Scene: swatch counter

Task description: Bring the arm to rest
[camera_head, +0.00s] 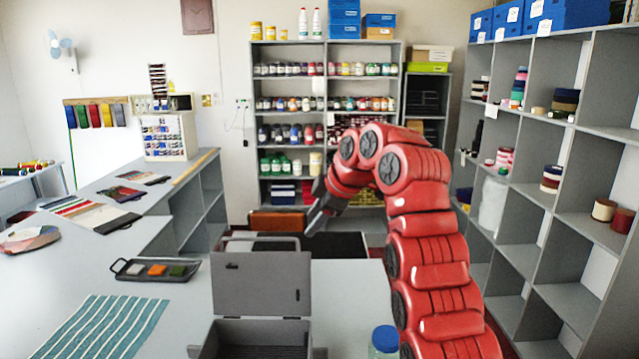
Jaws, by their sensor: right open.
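My right arm (430,235) is red and segmented. It rises from the lower right, bends over at the top and points down to the left. My right gripper (311,222) is dark grey and hangs at the arm's end, above and behind the raised lid of a grey box. It looks empty, and it is open. My left arm and left gripper are not in view.
The grey box (200,352) stands open at the front, its lid (262,284) upright. A jar with a blue lid (385,340) stands close beside my arm. A tray with coloured blocks (125,270) and a striped cloth (105,330) lie left. Shelves (560,150) line the right.

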